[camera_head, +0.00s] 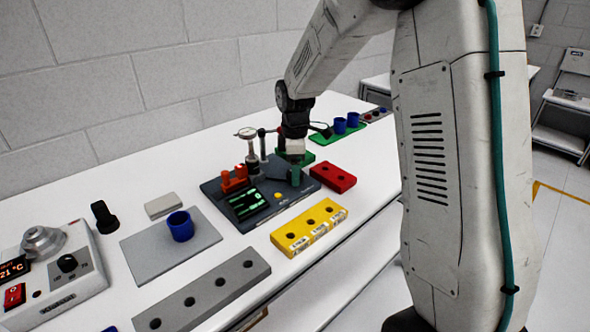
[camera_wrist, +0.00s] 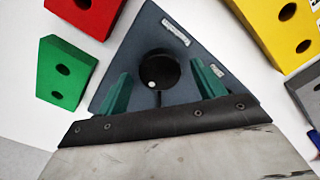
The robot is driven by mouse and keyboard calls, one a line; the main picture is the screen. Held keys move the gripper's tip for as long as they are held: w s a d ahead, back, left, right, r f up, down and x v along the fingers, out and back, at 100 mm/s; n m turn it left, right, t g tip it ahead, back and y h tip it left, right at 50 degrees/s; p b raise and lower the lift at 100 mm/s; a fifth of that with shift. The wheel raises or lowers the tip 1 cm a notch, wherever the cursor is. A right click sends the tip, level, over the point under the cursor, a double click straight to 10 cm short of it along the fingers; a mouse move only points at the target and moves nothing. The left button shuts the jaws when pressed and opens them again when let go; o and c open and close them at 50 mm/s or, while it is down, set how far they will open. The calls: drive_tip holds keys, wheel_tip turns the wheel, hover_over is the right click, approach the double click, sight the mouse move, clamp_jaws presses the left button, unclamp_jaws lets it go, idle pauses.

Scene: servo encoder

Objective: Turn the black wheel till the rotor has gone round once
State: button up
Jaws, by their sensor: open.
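The black wheel (camera_wrist: 158,70) shows in the wrist view, round and dark with a small white dot on it. It sits on the dark blue-grey base plate (camera_wrist: 150,28), near one corner. My gripper (camera_wrist: 161,72) is open, with one green finger on each side of the wheel and a gap showing on both sides. In the head view my gripper (camera_head: 291,166) is low over the right end of the base plate (camera_head: 252,219); I cannot make out the wheel there. I cannot tell which part is the rotor.
A dial gauge (camera_head: 247,133) on a post and an orange part (camera_head: 235,181) stand on the plate. A red block (camera_head: 333,177), a yellow block (camera_head: 309,228) and a green block (camera_wrist: 62,72) lie close around it. A grey sheet with a blue cup (camera_head: 180,226) is to the left.

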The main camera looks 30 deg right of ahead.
drive_tip(key=shift+f, duration=0.25)
drive_tip(key=c, duration=1)
drive_tip(key=shift+m, duration=0.3)
